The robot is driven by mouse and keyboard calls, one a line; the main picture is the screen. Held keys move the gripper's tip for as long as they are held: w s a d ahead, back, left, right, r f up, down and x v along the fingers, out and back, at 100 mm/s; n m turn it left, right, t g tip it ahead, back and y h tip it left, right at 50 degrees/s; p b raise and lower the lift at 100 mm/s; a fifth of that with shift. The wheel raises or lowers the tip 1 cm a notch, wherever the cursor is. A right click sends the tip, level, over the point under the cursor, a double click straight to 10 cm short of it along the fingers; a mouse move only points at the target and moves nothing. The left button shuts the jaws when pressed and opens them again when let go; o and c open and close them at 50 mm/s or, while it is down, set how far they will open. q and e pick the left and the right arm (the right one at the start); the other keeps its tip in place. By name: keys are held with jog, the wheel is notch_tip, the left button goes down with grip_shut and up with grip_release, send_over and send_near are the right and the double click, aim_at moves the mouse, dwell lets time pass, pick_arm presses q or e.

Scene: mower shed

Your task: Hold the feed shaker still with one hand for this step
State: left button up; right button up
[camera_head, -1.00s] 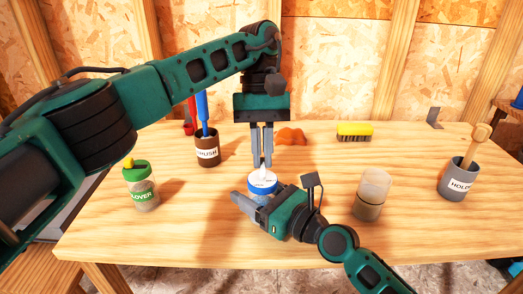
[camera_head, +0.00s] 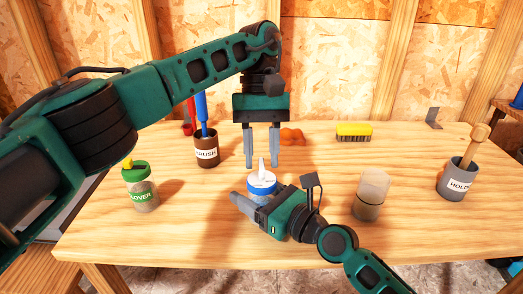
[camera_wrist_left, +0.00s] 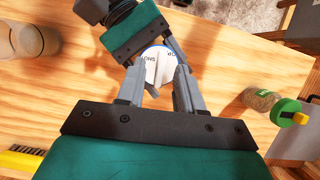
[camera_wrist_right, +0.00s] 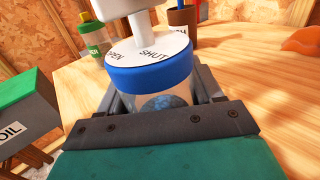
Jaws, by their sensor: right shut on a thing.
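The feed shaker is a clear jar with a blue-rimmed white lid (camera_head: 262,183) and a white upright fin on top, near the table's middle. In the right wrist view its lid (camera_wrist_right: 150,62) reads SHUT and, partly cut off, OPEN; dark contents show inside. My right gripper (camera_head: 254,202) is shut around the jar below the lid. My left gripper (camera_head: 261,163) points down from above, its fingers spread apart to either side of the fin with gaps. The left wrist view shows the fin (camera_wrist_left: 158,72) between the open fingers.
A green-lidded clover jar (camera_head: 140,190) stands left, a brown brush cup (camera_head: 207,152) behind. A clear jar (camera_head: 370,195) and grey holder cup (camera_head: 458,180) with a wooden-handled tool stand right. A yellow brush (camera_head: 353,131) and an orange lump (camera_head: 292,136) lie at the back.

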aim_at(262, 160)
pick_arm(q)
jog(key=shift+r, duration=0.1)
notch_tip(262, 160, up, 10)
dwell(0.9)
pick_arm(e)
jog(key=o, duration=1.2)
